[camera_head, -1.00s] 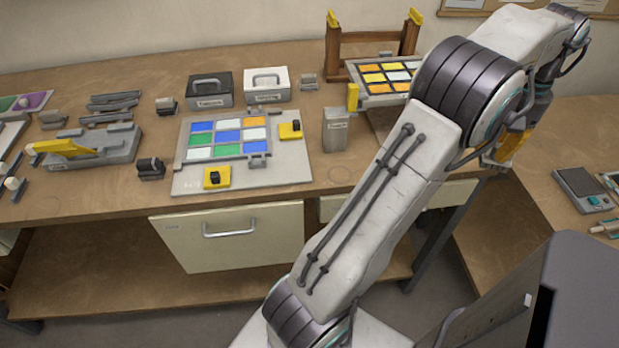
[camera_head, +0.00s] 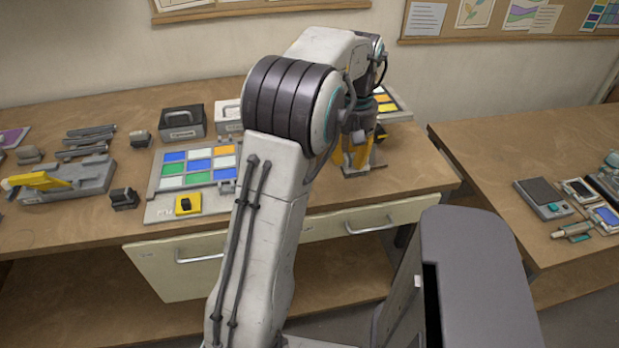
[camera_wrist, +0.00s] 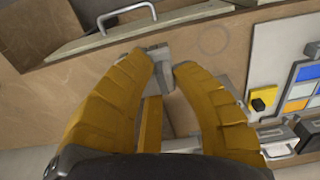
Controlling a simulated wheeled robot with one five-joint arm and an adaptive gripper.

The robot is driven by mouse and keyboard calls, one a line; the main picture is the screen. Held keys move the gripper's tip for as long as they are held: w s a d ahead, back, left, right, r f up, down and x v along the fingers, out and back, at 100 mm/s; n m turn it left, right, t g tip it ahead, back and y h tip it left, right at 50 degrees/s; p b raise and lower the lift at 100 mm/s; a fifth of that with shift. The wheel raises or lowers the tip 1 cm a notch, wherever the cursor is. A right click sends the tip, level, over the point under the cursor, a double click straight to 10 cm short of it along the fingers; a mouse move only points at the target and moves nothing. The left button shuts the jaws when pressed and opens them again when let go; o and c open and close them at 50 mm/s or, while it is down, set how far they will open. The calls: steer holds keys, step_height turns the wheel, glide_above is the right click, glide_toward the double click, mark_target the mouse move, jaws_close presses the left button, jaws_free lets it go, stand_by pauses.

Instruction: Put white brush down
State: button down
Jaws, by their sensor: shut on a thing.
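My gripper (camera_head: 352,160) is over the right part of the long wooden table. In the wrist view my gripper's yellow fingers (camera_wrist: 164,68) close in with a gap between their tips. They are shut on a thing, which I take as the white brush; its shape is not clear. A grey block-like container (camera_wrist: 158,52) shows at and beyond the fingertips; I cannot tell whether anything touches it. A yellow upright strip (camera_wrist: 151,125) shows between the fingers, farther off. In the head view my arm hides the container.
The panel of coloured tiles (camera_head: 200,163) lies left of my arm, with a yellow block (camera_head: 188,205) at its front. A black box (camera_head: 182,122) stands behind. The rack's tile tray (camera_head: 386,100) is partly hidden behind my gripper. A side table (camera_head: 480,165) stands right.

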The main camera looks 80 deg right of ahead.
steer(key=w+f+p, duration=0.1)
steer(key=w, duration=0.1)
steer(key=w+d+f+p, duration=0.1)
steer(key=w+f+p, duration=0.1)
steer(key=w, duration=0.1)
steer(key=w+d+f+p, duration=0.1)
steer(key=w+p, duration=0.1)
steer(key=w, duration=0.1)
steer(key=shift+f, duration=0.25)
steer(key=shift+w+f, duration=0.35)
steer(key=shift+f, duration=0.05)
steer(key=f+p, duration=0.1)
steer(key=p, duration=0.2)
steer(key=shift+f, duration=0.15)
steer(key=shift+d+f, duration=0.1)
steer(key=shift+f, duration=1.25)
steer(key=shift+f, duration=0.1)
steer(key=c, duration=1.1)
jaws_free()
